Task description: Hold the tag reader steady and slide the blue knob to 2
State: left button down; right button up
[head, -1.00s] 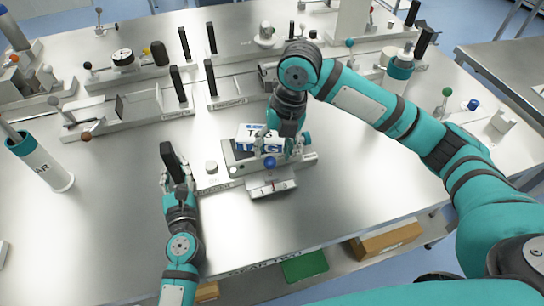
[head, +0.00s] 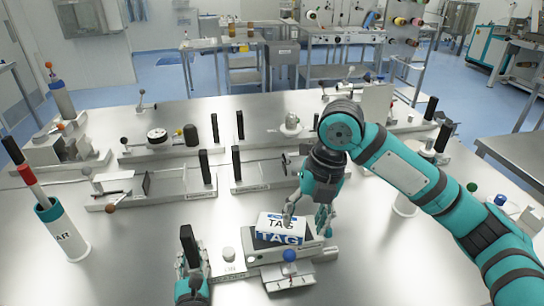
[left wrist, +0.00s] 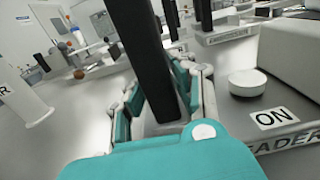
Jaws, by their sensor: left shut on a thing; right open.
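The tag reader (head: 328,250) is a pale flat unit on the steel table, with a white and blue box marked TAG (head: 281,226) on top. The blue knob (head: 289,256) sits at its front, above a small sloped scale plate (head: 288,277) whose marks are too small to read. My left gripper (head: 189,268) is shut on the black upright handle (head: 187,243) at the reader's left; the handle stands between the fingers in the left wrist view (left wrist: 142,55).
A white round button (left wrist: 248,82) stands beside an ON label (left wrist: 275,118). Rows of fixtures with black handles (head: 207,166) lie behind the reader. Bare table lies between the cup and the left gripper.

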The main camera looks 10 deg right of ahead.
pick_arm(q)
jog(key=shift+s+f, duration=0.1)
jog(key=shift+f, duration=0.15)
dwell(0.3)
jog(key=c, duration=1.4)
grip_release()
jog(key=shift+p, duration=0.3)
jog(key=shift+c, duration=0.2)
jog(key=o, duration=0.4)
jog(key=shift+r, duration=0.25)
jog(key=s, duration=1.2)
jog(key=shift+f, duration=0.1)
